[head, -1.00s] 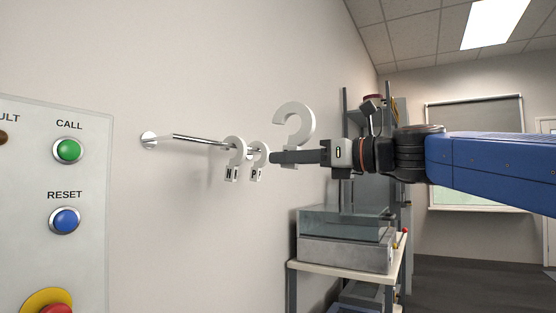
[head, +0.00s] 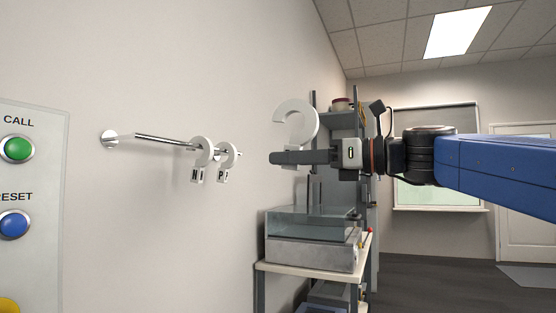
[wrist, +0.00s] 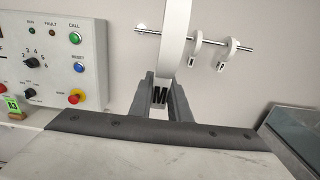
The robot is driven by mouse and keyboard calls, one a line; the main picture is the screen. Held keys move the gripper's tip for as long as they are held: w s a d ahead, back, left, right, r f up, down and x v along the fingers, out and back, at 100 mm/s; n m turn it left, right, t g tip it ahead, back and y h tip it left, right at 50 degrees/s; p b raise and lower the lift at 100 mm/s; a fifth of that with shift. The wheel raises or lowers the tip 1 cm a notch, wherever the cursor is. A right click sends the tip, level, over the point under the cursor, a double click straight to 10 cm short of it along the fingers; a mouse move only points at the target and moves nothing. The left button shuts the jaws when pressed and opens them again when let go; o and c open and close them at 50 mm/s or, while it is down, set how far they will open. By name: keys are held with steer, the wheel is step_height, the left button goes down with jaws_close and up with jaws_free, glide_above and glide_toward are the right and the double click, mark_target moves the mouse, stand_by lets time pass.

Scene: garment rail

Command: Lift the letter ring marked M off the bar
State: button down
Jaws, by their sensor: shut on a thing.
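A white hook-shaped letter ring (head: 297,112) stands up from my gripper (head: 275,158), which is shut on it. Its letter is not readable, as the fingers cover its lower part. In the wrist view the held ring (wrist: 174,40) rises between the two fingers (wrist: 160,92). The metal bar (head: 165,140) sticks out from the wall. Two other white rings hang on it, one marked N (head: 202,152) and one marked P (head: 228,155). In the head view the held ring is apart from the bar, to the right of its end.
A control panel (head: 48,170) with green and blue buttons is on the wall at left. A cart with a glass-topped box (head: 312,240) stands below and behind my gripper. The air between the P ring and my gripper is clear.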

steer(key=v, duration=1.4)
stand_by(0.5)
stand_by(0.4)
